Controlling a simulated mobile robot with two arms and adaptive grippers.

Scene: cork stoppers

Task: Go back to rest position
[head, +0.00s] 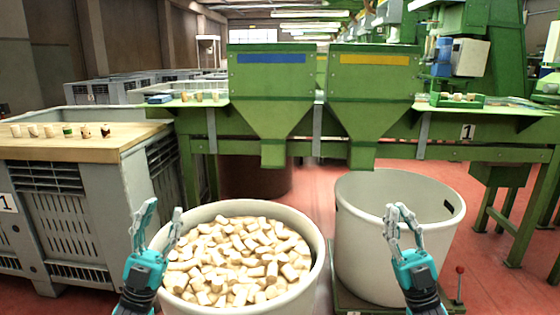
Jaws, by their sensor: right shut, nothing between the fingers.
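My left gripper (160,228) is at the lower left, in front of the left rim of a white tub full of cork stoppers (240,255). Its two fingers stand well apart with nothing between them. My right gripper (402,222) is at the lower right, in front of an empty-looking white bin (365,235). Its fingers are close together and hold nothing. Both grippers point upward in the picture. The bottom of the white bin is hidden from view.
A grey crate with a wooden top (75,148) stands at the left, with several corks on it. Green machines with two hoppers (268,85) and a green bench (470,120) stand behind the bins. A red-knobbed lever (460,270) stands at the lower right. Red floor (490,270) is clear at the right.

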